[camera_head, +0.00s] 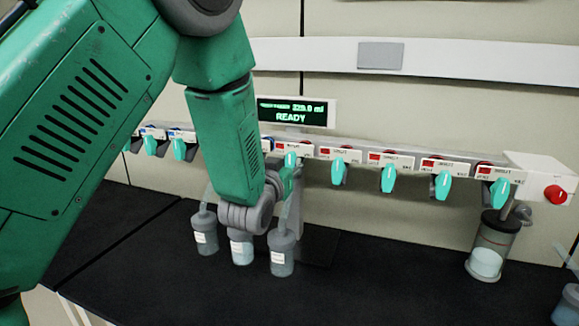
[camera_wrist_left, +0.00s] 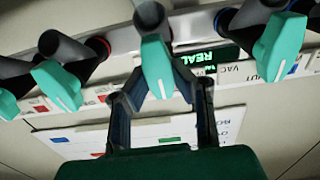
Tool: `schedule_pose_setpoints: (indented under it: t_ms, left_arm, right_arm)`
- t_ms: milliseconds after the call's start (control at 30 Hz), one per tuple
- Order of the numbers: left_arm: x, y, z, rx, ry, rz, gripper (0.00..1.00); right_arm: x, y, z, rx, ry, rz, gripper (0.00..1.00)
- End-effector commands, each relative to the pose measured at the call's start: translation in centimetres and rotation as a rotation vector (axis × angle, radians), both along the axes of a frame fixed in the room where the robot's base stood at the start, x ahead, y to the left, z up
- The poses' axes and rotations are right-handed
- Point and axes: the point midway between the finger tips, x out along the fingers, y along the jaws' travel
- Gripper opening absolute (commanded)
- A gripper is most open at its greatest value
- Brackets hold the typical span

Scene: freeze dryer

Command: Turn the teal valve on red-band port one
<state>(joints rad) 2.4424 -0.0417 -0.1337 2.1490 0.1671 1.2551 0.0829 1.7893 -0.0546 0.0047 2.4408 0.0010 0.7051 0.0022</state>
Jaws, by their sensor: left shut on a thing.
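A row of teal valves runs along the white manifold (camera_head: 395,152); those to the right of my arm have red marks on their labels. My left gripper (camera_head: 287,178) is at the teal valve (camera_head: 291,160) just right of my forearm, whose label shows red. In the left wrist view this teal valve (camera_wrist_left: 155,62) stands between the fingers of my left gripper (camera_wrist_left: 157,84), which is shut on it. Its collar colour is unclear there. Neighbouring teal valves (camera_wrist_left: 58,85) and (camera_wrist_left: 279,45) stand clear on either side. My right gripper is not in view.
A display (camera_head: 292,113) reading READY stands above the manifold. Several flasks (camera_head: 282,256) hang below, close to my left wrist. A larger clear vessel (camera_head: 488,248) hangs at the right, near a red knob (camera_head: 556,194). The black bench (camera_head: 390,270) is clear between them.

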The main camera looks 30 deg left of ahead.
Motion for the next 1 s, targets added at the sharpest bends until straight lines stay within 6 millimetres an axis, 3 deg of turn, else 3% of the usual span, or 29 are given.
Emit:
schedule_pose_setpoints:
  t_ms: [500,533,567,1000]
  left_arm:
    - [0.2,0.0,0.6,0.018,-0.012,0.000,0.00]
    - [0.2,0.0,0.6,0.018,-0.012,0.000,0.29]
    - [0.2,0.0,0.6,0.018,-0.011,0.000,0.38]
    - [-1.0,-0.2,0.3,0.016,-0.002,0.000,0.38]
  right_arm:
    - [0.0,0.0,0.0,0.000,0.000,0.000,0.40]
    - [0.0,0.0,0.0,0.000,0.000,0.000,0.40]
    - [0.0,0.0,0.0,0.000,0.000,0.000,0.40]
    - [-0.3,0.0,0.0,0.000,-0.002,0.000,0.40]
